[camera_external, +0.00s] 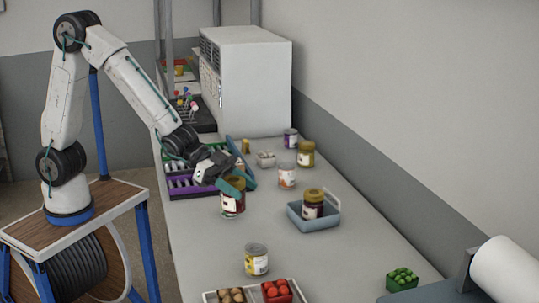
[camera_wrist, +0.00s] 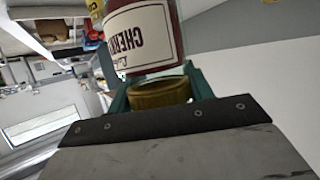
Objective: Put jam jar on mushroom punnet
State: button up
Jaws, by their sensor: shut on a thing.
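My gripper (camera_external: 236,180) has teal fingers and is shut on a jam jar (camera_external: 232,203) with dark red contents, a pale label and a gold lid. The jar looks held near its lid, over the table. In the wrist view, the jar (camera_wrist: 143,40) has an inverted "CHERR…" label, and its gold lid (camera_wrist: 160,93) lies between the fingers.
A blue basket (camera_external: 295,220) holds a similar jar (camera_external: 313,203). Other jars (camera_external: 287,176) (camera_external: 306,154) (camera_external: 290,138) stand near the punnet. A yellow-labelled can (camera_external: 256,259) stands in front. A tray (camera_external: 210,297) and a green-filled punnet (camera_external: 402,279) are nearer.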

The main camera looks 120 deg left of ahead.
jog(key=s+a+n+y, duration=0.25)
jog(key=s+a, duration=0.25)
jog(key=a, duration=0.7)
jog(key=s+a+n+y, duration=0.25)
jog(key=s+a, duration=0.25)
jog(key=a, duration=0.8)
jog(key=s+a+n+g+y, duration=0.2)
jog(key=s+a+y, duration=0.1)
jog(key=s+a, duration=0.65)
jog(key=s+a+n+g+y, duration=0.25)
jog(key=s+a, duration=0.35)
jog(key=s, duration=0.6)
send_over(270, 153)
jog(key=f, duration=0.2)
jog(key=shift+w+f+t, duration=0.1)
jog(key=shift+f+t, duration=0.25)
jog(key=shift+f, duration=1.2)
jog(key=shift+f, duration=0.1)
jog(key=o, duration=1.2)
